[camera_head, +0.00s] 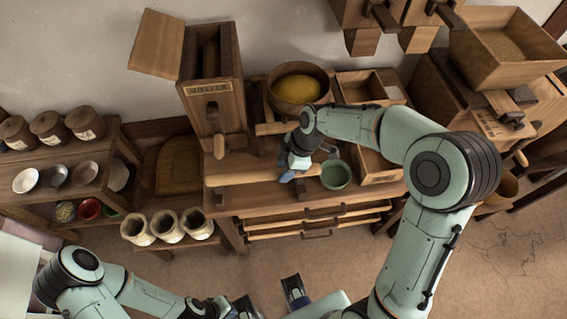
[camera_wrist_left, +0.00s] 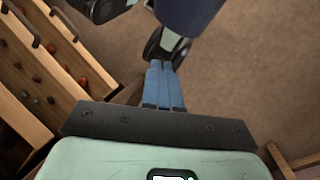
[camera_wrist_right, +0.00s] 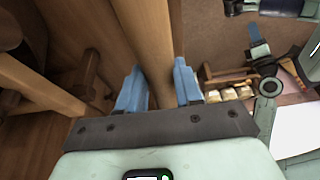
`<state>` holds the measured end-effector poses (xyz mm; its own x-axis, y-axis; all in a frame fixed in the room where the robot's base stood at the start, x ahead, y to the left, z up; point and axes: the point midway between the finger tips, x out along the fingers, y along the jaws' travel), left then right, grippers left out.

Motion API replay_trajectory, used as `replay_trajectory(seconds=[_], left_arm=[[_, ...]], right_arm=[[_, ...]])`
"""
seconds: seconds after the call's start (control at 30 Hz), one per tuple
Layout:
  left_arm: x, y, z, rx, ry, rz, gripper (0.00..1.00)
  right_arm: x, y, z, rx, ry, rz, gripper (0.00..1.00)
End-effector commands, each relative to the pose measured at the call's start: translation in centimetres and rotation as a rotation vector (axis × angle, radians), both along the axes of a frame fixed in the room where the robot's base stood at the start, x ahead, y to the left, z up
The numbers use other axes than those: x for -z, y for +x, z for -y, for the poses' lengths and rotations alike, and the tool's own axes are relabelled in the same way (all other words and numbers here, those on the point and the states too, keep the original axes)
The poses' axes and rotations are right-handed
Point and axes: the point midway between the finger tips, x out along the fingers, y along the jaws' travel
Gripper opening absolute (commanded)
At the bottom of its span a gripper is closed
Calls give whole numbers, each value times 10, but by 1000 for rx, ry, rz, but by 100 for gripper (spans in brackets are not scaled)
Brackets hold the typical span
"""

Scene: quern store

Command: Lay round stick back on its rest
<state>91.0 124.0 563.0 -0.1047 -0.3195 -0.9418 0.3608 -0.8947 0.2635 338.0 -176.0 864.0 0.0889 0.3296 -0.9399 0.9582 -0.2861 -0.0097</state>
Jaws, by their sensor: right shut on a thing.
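The round stick (camera_head: 240,178) is pale wood and lies nearly level across the front of the workbench, its left end sticking out. My right gripper (camera_head: 292,172) is shut on it towards its right end. In the right wrist view the stick (camera_wrist_right: 148,32) runs between the two blue fingers (camera_wrist_right: 160,92). I cannot tell whether it touches the bench, and I cannot make out its rest for certain. My left gripper (camera_wrist_left: 163,72) is shut and empty, low over the floor, far from the stick.
A green bowl (camera_head: 336,175) stands close right of my right gripper. A tall wooden box (camera_head: 210,85) and a bowl of yellow stuff (camera_head: 297,89) are behind. Wooden pegs (camera_wrist_right: 92,68) stick out near the fingers. Pale sacks (camera_head: 168,226) stand at left. The front floor is mostly clear.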

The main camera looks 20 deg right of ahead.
Motion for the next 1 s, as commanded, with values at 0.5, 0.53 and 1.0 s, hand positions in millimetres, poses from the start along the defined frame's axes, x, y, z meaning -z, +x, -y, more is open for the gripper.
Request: replay_trajectory(seconds=[0.5,0.53,1.0], left_arm=[[35,-6,0,-2,1,0,0],[37,-5,0,-3,2,3,0],[45,1,0,-7,5,24,0]], right_arm=[[53,0,0,1,0,-1,0],[56,0,0,1,0,-1,0],[69,1,0,0,1,1,0]])
